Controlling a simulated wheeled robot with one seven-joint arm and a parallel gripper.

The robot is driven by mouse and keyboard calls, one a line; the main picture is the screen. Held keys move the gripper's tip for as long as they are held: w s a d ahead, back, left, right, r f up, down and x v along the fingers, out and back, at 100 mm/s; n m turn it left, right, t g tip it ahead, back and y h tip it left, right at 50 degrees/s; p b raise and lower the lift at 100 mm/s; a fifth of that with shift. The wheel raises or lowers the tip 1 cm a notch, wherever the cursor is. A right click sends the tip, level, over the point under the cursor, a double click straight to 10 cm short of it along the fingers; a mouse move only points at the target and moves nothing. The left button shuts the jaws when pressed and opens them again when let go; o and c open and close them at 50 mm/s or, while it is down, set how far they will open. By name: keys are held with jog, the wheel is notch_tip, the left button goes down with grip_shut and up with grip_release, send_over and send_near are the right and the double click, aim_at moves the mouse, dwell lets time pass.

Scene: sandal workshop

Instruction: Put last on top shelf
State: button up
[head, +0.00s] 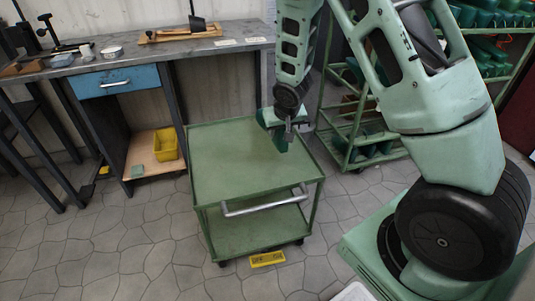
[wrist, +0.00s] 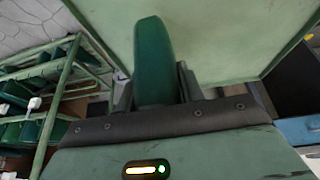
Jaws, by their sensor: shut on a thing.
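My gripper (head: 287,128) is shut on a dark green last (head: 281,142), over the far right part of the green cart's top shelf (head: 235,165). In the wrist view, the last (wrist: 153,55) sticks out between the two fingers of my gripper (wrist: 154,88), with the pale green cart top (wrist: 225,40) behind it. The lower end of the last is hidden by the fingers. I cannot tell how far the last is from the cart top. The part of the cart top that shows is bare.
A green rack (head: 335,145) with several green lasts stands to the right, behind my arm. A workbench (head: 170,53) with a blue drawer (head: 115,82) and tools stands at the left. A yellow bin (head: 166,145) sits under it. The cart's handle (head: 264,203) faces me.

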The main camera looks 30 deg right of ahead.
jog(key=shift+f+b, duration=1.05)
jog(key=shift+f, duration=2.3)
jog(key=shift+f, duration=0.15)
jog(key=o, duration=1)
jog(key=p+v, duration=0.4)
jog(key=v, duration=0.8)
jog(key=s+a+r+n+g+y, duration=0.1)
jog(key=s+a+r+n, duration=0.25)
jog(key=s+a, duration=0.4)
jog(key=s+a+r+n+g+y, duration=0.15)
jog(key=s+a+r, duration=0.25)
jog(key=a, duration=0.7)
jog(key=s+a+r+n+g, duration=0.1)
jog(key=s+a+r+n, duration=0.1)
jog(key=s, duration=0.5)
jog(key=s+a+r+n+g, duration=0.1)
jog(key=s+a+r+n, duration=0.1)
jog(key=s+a+n, duration=0.2)
jog(key=s, duration=0.3)
jog(key=shift+s+r, duration=0.3)
